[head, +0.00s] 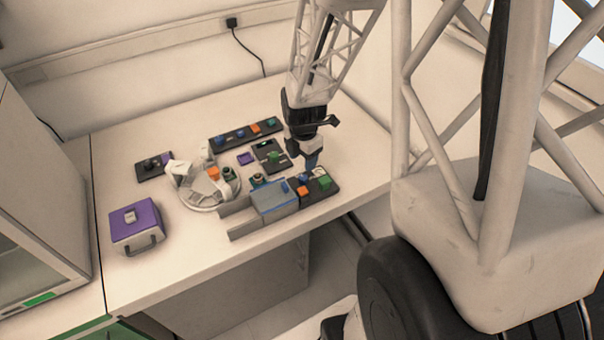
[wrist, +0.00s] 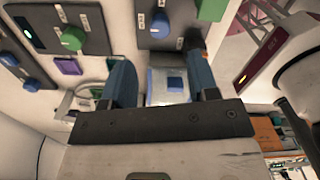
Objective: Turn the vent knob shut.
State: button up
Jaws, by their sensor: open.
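Several knobs sit on dark panels on the bench, and their labels are too small to read, so I cannot tell which is the vent knob. The right front panel (head: 319,187) bears a green knob (head: 324,182); a blue knob (wrist: 160,25) shows on the panel at the top of the wrist view. A smaller panel behind it carries another green knob (wrist: 73,39). My gripper (head: 312,162) hangs over the right front panel. In the wrist view its two blue fingers (wrist: 158,60) are apart, with no knob between them. The head view partly hides the panel behind the gripper.
A grey box (head: 274,199) stands left of the right front panel. Farther left are a round white stage (head: 205,194) and a purple-topped box (head: 137,224). A long knob panel (head: 245,133) lies at the back. The bench's front left (head: 185,255) is clear.

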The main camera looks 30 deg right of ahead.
aim_at(303, 177)
jog(key=shift+f, duration=0.2)
jog(key=shift+f, duration=3.7)
jog(key=c, duration=0.9)
